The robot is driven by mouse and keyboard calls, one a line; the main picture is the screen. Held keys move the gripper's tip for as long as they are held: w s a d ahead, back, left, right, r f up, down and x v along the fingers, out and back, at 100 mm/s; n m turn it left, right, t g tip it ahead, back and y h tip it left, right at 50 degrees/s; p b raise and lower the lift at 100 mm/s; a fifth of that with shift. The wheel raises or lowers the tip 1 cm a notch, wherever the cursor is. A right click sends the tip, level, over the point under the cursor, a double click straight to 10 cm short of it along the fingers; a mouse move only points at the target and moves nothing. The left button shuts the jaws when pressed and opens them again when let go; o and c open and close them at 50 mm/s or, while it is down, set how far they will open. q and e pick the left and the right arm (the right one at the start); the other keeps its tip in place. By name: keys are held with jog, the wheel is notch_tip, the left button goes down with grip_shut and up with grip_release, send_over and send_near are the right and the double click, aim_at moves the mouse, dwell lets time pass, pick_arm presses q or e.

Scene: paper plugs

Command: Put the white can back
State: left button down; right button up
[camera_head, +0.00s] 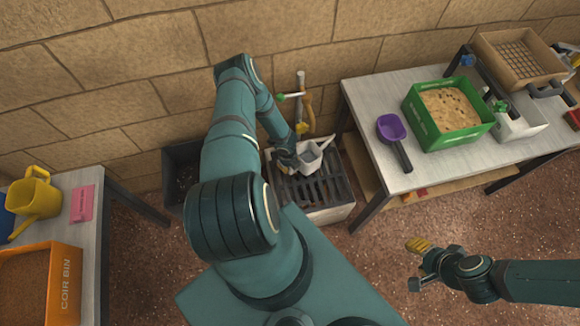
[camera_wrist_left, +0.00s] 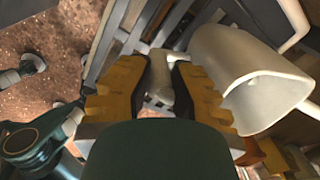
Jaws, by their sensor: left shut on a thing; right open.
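The white can (camera_head: 311,154), a small watering can with a spout, is at the dark slatted grate (camera_head: 312,190) by the wall. My left gripper (camera_head: 287,157) is at its left side. In the left wrist view my left gripper (camera_wrist_left: 160,88) has its yellow fingers shut on the can's pale handle (camera_wrist_left: 160,75). The can's body (camera_wrist_left: 235,70) shows to the right of the fingers, tilted in that view. I cannot tell if the can touches the grate. My right gripper (camera_head: 420,262) is open and empty, over the floor at right.
A tap post (camera_head: 300,95) stands behind the grate, and a dark bin (camera_head: 181,170) left of it. The right table holds a green soil box (camera_head: 446,112) and purple scoop (camera_head: 393,133). The left table holds a yellow can (camera_head: 38,195) and orange coir bin (camera_head: 45,285).

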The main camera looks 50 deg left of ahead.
pick_arm(q)
notch_tip(320, 180, down, 4)
jog(key=shift+r+b, duration=0.15)
jog(key=shift+b, duration=0.5)
jog(key=shift+r, duration=0.1)
jog(key=c, duration=1)
grip_release()
